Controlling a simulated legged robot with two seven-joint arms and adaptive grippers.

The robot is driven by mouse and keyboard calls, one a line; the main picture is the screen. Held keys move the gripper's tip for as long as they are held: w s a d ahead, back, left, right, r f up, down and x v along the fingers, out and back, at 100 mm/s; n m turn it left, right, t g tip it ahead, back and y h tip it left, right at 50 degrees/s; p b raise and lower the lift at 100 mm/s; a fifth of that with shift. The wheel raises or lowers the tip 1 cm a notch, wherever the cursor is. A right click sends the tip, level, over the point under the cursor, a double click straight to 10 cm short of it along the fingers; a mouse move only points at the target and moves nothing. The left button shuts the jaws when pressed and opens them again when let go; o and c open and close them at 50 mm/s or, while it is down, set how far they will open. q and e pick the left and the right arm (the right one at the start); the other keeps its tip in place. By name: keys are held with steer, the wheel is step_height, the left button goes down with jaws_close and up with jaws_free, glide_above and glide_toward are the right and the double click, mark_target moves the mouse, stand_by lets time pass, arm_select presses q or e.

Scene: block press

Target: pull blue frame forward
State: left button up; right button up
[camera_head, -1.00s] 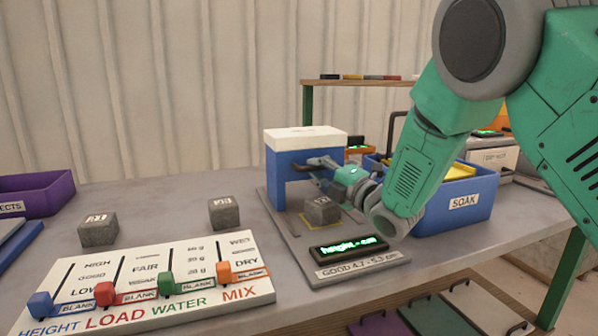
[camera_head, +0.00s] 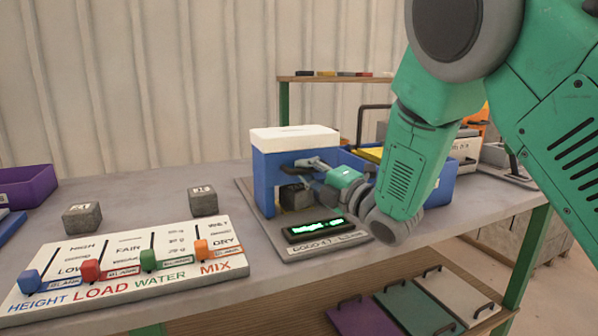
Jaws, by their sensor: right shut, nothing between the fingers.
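The blue frame (camera_head: 264,185) with a white top (camera_head: 295,139) stands upright on a grey base plate (camera_head: 262,222). A dark grey block (camera_head: 295,197) sits within the frame's opening, under its crossbar. My right gripper (camera_head: 313,168) is shut and empty at the frame's opening, close below the crossbar on the right side. I cannot tell whether its fingers touch the frame. The wrist and forearm hide the frame's right leg. A dark display (camera_head: 317,228) with green lettering lies at the plate's front. My left gripper is out of view.
Two grey blocks (camera_head: 82,217) (camera_head: 203,201) stand on the table behind a white slider panel (camera_head: 110,272). A purple bin (camera_head: 27,187) is at far left. Coloured boards (camera_head: 415,305) lie on the lower shelf.

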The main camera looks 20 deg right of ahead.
steer(key=o, duration=0.6)
steer(key=shift+s+d+f, duration=0.15)
steer(key=shift+s+f, duration=0.3)
steer(key=shift+s, duration=0.1)
steer(key=shift+s+d, duration=0.15)
steer(key=shift+d, duration=0.15)
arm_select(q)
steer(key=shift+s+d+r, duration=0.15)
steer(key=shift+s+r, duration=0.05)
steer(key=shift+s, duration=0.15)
arm_select(e)
steer(key=v, duration=1.2)
steer(key=shift+r, duration=0.2)
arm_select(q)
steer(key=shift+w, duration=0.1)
arm_select(e)
steer(key=shift+s, duration=0.1)
